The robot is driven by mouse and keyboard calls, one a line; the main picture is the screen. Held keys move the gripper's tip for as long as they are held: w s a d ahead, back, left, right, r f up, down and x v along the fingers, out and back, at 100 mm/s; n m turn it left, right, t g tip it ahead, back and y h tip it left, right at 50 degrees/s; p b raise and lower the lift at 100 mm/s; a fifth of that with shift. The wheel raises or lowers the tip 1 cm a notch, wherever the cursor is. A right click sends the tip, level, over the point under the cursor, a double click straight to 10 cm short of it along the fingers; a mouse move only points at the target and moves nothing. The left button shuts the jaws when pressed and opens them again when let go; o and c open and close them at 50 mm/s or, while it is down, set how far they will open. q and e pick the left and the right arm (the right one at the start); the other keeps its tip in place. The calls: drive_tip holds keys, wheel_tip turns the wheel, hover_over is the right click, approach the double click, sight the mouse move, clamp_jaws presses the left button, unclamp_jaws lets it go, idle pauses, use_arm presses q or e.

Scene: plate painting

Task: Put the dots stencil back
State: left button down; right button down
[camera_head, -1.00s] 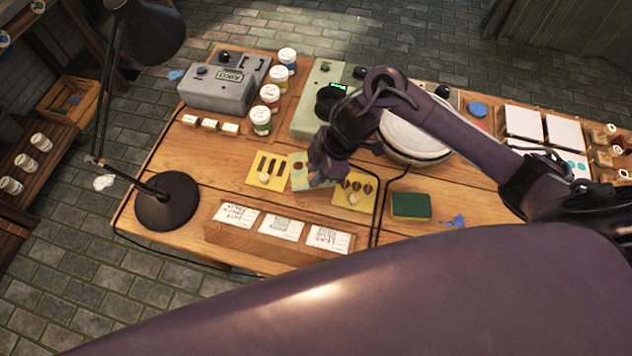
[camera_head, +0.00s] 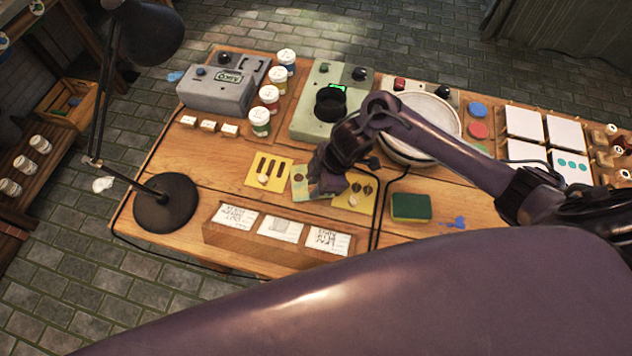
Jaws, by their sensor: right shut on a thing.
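The dots stencil (camera_head: 299,181), a yellowish card with round marks, is at table level between two other stencils, partly hidden by my right gripper. My right gripper (camera_head: 325,188) points down over its right part and is shut on it. I cannot tell whether the card lies fully flat on the wood. To its left lies a yellow stencil with dark stripes (camera_head: 281,177); to its right lies a yellow stencil with leaf shapes (camera_head: 345,203). My left gripper is not in view.
A label holder (camera_head: 211,235) stands in front of the stencils. A green sponge (camera_head: 411,207) and a black cable (camera_head: 379,215) lie to the right. A round white turntable (camera_head: 432,115), paint jars (camera_head: 260,122) and white tiles (camera_head: 524,122) are behind. A lamp base (camera_head: 166,203) stands left.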

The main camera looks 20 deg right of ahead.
drive_tip(key=c, duration=1.2)
unclamp_jaws()
drive_tip(key=shift+c, duration=0.2)
drive_tip(key=v, duration=1.2)
drive_tip(key=shift+r+p, duration=0.4)
drive_tip(key=shift+r, duration=0.05)
